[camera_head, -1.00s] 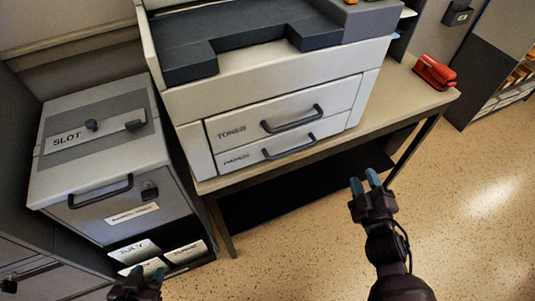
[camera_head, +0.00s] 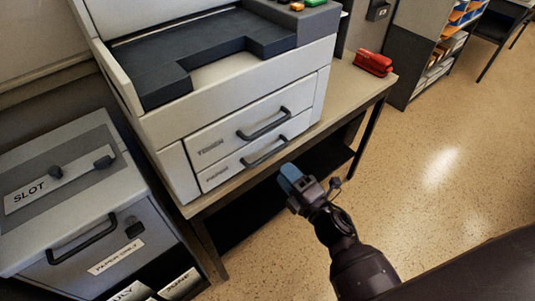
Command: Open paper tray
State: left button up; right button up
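The paper tray (camera_head: 228,172) is the lower, thin drawer of the light grey printer (camera_head: 160,125). Its front looks flush with the body, and its dark bar handle (camera_head: 265,153) is clear of my fingers. The taller toner drawer (camera_head: 222,144) sits just above and looks shut. My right gripper (camera_head: 290,176), with blue fingertips, is in front of and just below the handle, apart from it and holding nothing that I can see. The fingertips overlap in this view, so their gap is unclear. My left gripper is out of view.
The printer stands on a table (camera_head: 352,106) with a red stapler (camera_head: 373,63) at its right. A grey slot cabinet (camera_head: 75,205) stands close on the left. Open speckled floor (camera_head: 440,135) lies to the right.

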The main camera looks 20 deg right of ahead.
aim_at(269, 153)
jog(key=x, duration=0.7)
jog(key=shift+w, duration=0.2)
jog(key=shift+c, duration=0.5)
